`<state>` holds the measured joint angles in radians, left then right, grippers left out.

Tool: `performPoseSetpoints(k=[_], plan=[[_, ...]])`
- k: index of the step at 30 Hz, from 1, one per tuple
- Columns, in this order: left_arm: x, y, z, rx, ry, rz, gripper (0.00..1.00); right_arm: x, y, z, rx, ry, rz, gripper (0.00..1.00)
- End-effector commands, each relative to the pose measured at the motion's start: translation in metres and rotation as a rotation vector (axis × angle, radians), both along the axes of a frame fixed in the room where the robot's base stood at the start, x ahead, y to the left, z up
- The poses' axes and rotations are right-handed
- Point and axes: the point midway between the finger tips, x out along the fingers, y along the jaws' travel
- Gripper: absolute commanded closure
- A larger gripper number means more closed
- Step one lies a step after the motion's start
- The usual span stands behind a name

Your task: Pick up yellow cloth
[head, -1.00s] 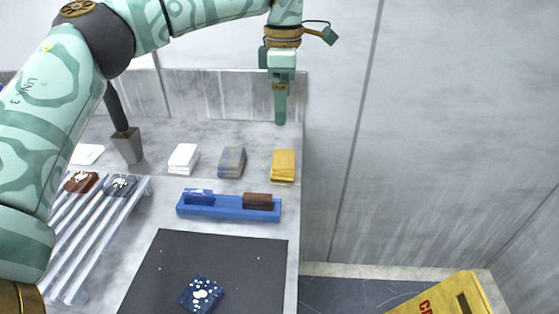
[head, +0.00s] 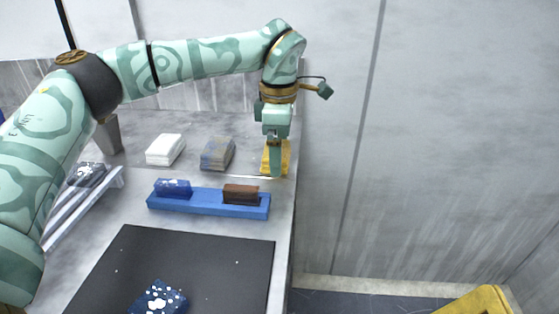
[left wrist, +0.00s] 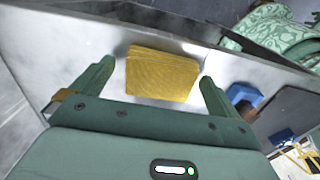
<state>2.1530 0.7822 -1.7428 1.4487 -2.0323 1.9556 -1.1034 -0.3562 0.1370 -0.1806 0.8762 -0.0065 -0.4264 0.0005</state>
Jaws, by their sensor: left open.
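The yellow cloth (head: 284,158), a folded stack, lies on the grey bench near its right edge, partly hidden behind my left gripper in the head view. My left gripper (head: 276,174) points down over the cloth. In the left wrist view the yellow cloth (left wrist: 162,75) lies between and beyond the two open fingers of my left gripper (left wrist: 155,85). The fingers are on either side of it with gaps, and nothing is held. My right gripper is not in view.
A blue tray (head: 208,207) with a blue block and a brown block stands in front of the cloth. A black mat (head: 200,265) is nearer. The bench ends just right of the cloth.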

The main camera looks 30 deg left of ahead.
Motion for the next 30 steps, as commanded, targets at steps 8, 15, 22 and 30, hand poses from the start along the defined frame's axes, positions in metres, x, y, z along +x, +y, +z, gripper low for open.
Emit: performPoseSetpoints(k=[8,15,22,30], plan=[[0.0,0.0,0.003,-0.001,-0.003,0.0,0.33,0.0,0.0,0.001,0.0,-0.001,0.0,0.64],[0.0,0.0,0.003,0.0,-0.002,0.0,0.47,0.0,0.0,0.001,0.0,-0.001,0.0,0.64],[-0.001,-0.001,0.013,0.0,-0.004,0.0,0.47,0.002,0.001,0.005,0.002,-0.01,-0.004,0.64],[-0.023,-0.002,0.07,-0.001,-0.013,-0.002,0.47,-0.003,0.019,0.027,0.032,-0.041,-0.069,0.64]])
